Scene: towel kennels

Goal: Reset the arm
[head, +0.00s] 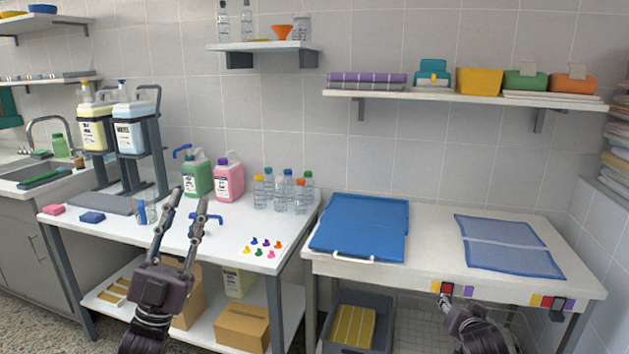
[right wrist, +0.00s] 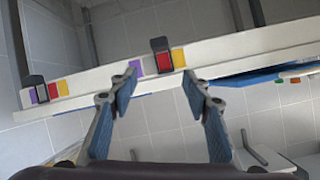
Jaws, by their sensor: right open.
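My left gripper (head: 190,197) is raised in front of the left table in the head view. Its two dark fingers point up and stand apart, with nothing between them. My right gripper (head: 444,303) is at the front edge of the right table, low in the head view, with its fingers small there. In the right wrist view my right gripper (right wrist: 160,76) has its blue-padded fingers spread and empty. Beyond its fingertips is a white table edge with a red and yellow tag (right wrist: 172,60).
The left table (head: 90,230) carries jugs, bottles, a pink soap bottle (head: 229,180) and several small coloured nozzles (head: 262,246). The right table (head: 430,275) has a blue board (head: 365,228) and a blue mesh mat (head: 508,247). A grey bin (head: 383,318) stands below.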

